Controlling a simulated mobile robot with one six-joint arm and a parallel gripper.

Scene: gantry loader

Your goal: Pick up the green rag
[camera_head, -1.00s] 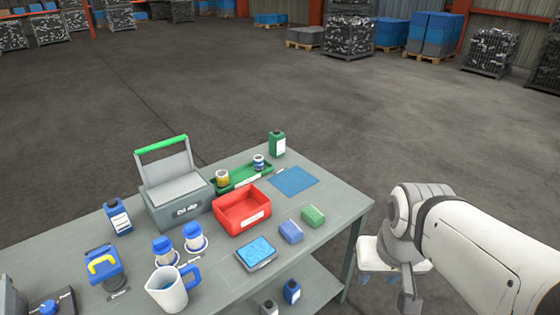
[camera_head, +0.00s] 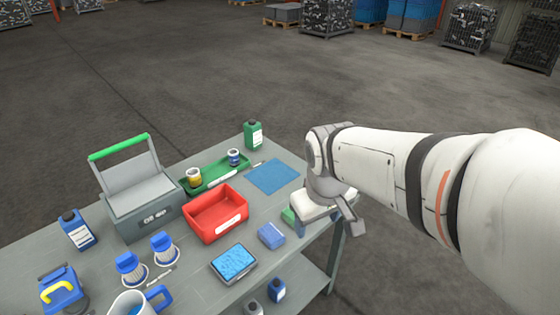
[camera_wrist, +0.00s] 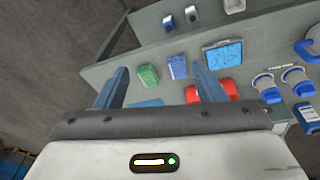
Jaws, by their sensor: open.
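The green rag (camera_head: 288,215) is a small folded block near the right end of the grey table; in the head view my gripper covers most of it. In the wrist view the green rag (camera_wrist: 149,76) shows whole, seen between the two fingers. My gripper (camera_wrist: 160,70) is open and empty. In the head view it hangs over the table's right edge, just right of the rag and seemingly above it. A blue folded rag (camera_head: 271,235) lies beside the green one, also between the fingers in the wrist view (camera_wrist: 177,67).
A red bin (camera_head: 190,236), a blue-topped tray (camera_head: 215,267) and a flat blue mat (camera_head: 273,177) lie around the rags. A green tray (camera_head: 208,185) and green bottle (camera_head: 253,134) stand farther back. Bottles sit on a lower shelf.

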